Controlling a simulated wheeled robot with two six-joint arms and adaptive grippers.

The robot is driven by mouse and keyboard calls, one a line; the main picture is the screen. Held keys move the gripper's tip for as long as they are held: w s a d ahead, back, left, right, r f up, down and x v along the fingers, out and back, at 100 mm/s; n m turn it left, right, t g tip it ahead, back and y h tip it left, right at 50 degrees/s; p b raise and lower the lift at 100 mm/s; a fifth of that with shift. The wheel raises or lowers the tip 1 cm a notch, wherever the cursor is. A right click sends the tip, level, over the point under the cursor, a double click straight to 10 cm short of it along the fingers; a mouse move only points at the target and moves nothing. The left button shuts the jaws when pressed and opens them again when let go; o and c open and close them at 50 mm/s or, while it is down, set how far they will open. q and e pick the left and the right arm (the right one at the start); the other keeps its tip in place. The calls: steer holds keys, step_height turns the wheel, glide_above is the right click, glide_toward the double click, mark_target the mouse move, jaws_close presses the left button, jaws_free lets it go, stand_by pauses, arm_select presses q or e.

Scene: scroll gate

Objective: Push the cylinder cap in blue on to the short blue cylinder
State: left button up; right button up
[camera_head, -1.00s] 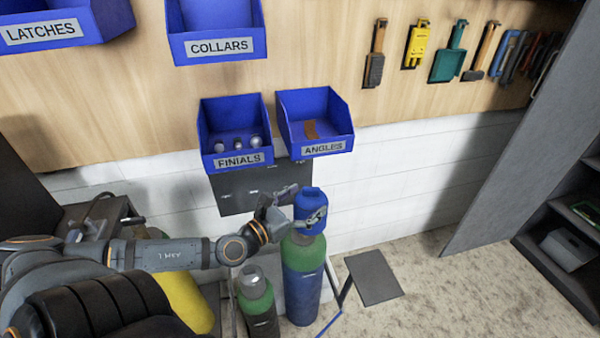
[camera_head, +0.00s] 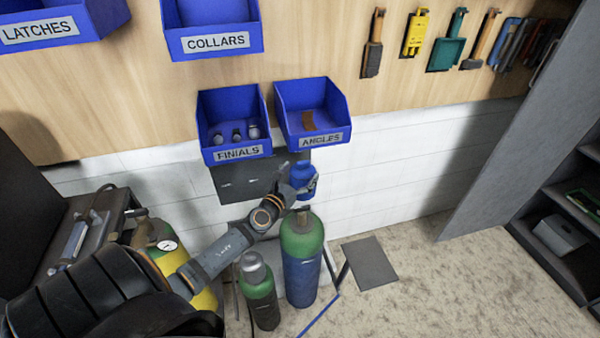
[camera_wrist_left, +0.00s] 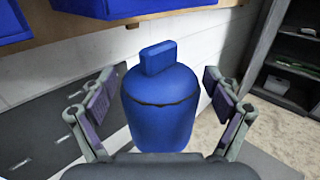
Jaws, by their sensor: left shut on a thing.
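The blue cylinder cap (camera_head: 303,172) is between the fingers of my left gripper (camera_head: 300,186), which is shut on it. In the left wrist view the rounded cap (camera_wrist_left: 160,108), with a raised block on top, is upright between the two finger pads. The blue cylinder (camera_head: 302,279) with a green shoulder stands upright on the floor below. Its narrow neck shows bare, and the cap is above it with a gap in the head view. My right gripper is not in view.
A smaller dark cylinder with a green shoulder (camera_head: 257,292) stands left of the blue one. A yellow cylinder (camera_head: 204,299) is further left. Bins labelled FINIALS (camera_head: 237,153) and ANGLES (camera_head: 321,138) hang just above. Open floor (camera_head: 430,285) lies to the right.

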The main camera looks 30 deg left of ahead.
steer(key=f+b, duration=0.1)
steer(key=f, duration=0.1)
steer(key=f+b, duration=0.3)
steer(key=b, duration=0.1)
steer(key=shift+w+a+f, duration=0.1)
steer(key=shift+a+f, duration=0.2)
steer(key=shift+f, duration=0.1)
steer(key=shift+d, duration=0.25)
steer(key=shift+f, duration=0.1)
stand_by(0.3)
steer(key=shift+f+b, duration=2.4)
steer(key=shift+b, duration=0.25)
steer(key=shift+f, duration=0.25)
